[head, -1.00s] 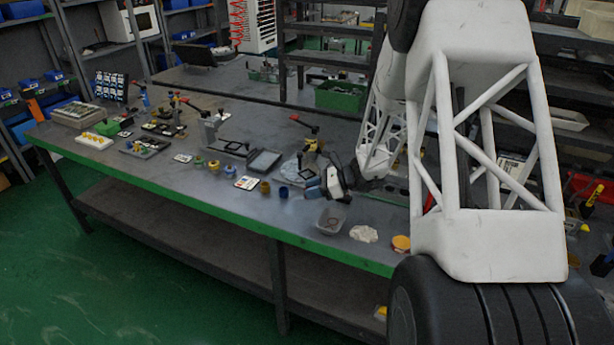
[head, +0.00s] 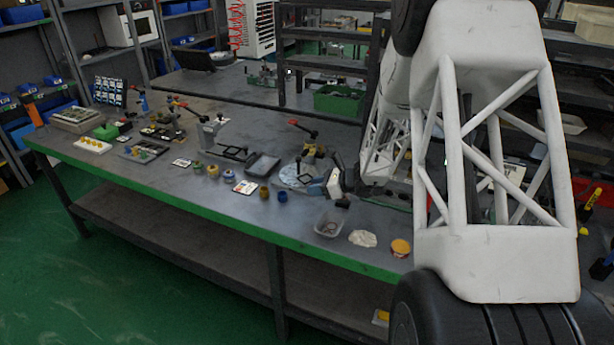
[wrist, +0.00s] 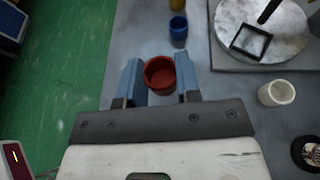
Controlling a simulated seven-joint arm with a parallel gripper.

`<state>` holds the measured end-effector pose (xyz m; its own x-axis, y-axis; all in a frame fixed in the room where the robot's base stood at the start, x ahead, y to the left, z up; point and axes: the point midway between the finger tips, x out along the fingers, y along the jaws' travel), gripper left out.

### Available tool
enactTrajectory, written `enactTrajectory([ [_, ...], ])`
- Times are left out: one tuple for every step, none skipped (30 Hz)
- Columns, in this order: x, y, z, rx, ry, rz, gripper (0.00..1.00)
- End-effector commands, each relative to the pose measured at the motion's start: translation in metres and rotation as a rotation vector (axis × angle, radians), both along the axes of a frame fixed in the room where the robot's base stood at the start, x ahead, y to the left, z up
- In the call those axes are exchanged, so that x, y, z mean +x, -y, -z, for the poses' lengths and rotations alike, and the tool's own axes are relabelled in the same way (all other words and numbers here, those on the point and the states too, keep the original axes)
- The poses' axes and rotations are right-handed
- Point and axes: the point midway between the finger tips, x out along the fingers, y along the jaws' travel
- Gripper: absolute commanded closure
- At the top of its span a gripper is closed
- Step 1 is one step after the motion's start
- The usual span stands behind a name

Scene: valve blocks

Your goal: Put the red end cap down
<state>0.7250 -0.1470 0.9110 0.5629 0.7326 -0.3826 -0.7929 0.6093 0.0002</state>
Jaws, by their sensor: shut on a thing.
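The red end cap (wrist: 160,77) is a round, hollow cup, open side up in the wrist view. It sits between the two blue-grey fingers of my gripper (wrist: 157,64), which is shut on it. The cap is over the grey bench near its front edge; I cannot tell whether its base touches the surface. In the head view my gripper (head: 322,187) is low over the bench, left of my white arm. The red cap cannot be made out there.
A blue cap (wrist: 178,30) stands ahead of the gripper. A round marbled slab with a black square frame (wrist: 251,42) and a white cap (wrist: 276,93) are to the right. A clear bowl (head: 328,224) stands near the bench's green front edge (head: 250,231).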

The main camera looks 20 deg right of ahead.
Motion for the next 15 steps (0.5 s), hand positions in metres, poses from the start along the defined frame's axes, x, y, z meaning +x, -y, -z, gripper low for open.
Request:
enactTrajectory([
  [0.005, 0.001, 0.001, 0.0, 0.0, 0.0, 0.91],
  [0.008, 0.001, 0.001, 0.0, 0.0, -0.001, 0.91],
  [0.013, 0.002, 0.002, 0.0, 0.0, -0.001, 0.91],
  [0.016, 0.003, 0.002, 0.0, 0.0, -0.001, 0.91],
  [0.021, 0.004, 0.003, 0.0, 0.0, -0.001, 0.91],
  [0.026, 0.005, 0.003, 0.0, 0.0, -0.001, 0.91],
  [0.031, 0.006, 0.004, 0.0, 0.0, -0.001, 0.91],
  [0.035, 0.007, 0.004, 0.0, 0.0, -0.001, 0.91],
  [0.041, 0.008, 0.005, 0.0, 0.0, -0.001, 0.91],
  [0.046, 0.009, 0.005, 0.0, 0.0, -0.001, 0.91],
  [0.05, 0.01, 0.005, 0.0, 0.0, -0.001, 0.91],
  [0.056, 0.011, 0.006, 0.0, 0.0, -0.001, 0.91],
  [0.061, 0.012, 0.006, 0.0, 0.0, -0.001, 0.91],
  [0.065, 0.013, 0.007, 0.0, 0.0, -0.001, 0.91],
  [0.071, 0.014, 0.008, 0.0, 0.0, -0.001, 0.91],
])
